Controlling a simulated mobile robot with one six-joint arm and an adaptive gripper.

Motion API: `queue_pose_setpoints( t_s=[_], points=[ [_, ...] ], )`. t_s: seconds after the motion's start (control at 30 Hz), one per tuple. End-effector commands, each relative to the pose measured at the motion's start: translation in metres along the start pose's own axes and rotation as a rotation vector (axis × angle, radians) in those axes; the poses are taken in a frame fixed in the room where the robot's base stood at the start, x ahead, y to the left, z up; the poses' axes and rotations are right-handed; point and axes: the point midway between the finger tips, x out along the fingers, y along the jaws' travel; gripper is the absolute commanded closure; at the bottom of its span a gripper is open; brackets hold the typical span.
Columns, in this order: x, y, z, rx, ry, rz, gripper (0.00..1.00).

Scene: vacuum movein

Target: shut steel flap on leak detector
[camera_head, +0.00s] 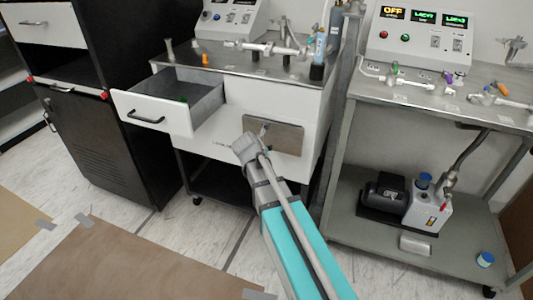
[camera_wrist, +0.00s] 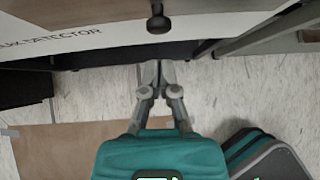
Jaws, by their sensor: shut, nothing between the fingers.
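The white leak detector cabinet (camera_head: 225,150) stands in the middle of the head view. Its steel flap (camera_head: 287,138) is on the right of the front face and looks close to flush; I cannot tell if it is fully shut. In the wrist view, lettering ending in "DETECTOR" marks the white front (camera_wrist: 50,42), and a dark knob (camera_wrist: 158,23) sticks out at the top. My gripper (camera_wrist: 159,64) is shut and empty, its tips just below the knob in the picture, apparently apart from it. In the head view my arm covers the flap's lower left area.
A white drawer (camera_head: 160,113) stands open left of the flap. A black cabinet (camera_head: 95,125) is further left. A metal cart (camera_head: 345,150) with a pump (camera_head: 425,210) on its lower shelf stands at the right. Brown sheets (camera_head: 125,265) lie taped on the floor in front.

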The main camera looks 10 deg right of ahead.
Motion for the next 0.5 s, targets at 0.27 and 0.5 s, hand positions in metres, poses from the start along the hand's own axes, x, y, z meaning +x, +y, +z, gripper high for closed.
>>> queue_pose_setpoints(
  t_s=[0.27, 0.5],
  points=[
    [-0.033, 0.001, -0.010, -0.001, -0.001, -0.001, 1.00],
    [-0.063, 0.000, -0.012, 0.000, 0.000, 0.000, 1.00]
  ],
)
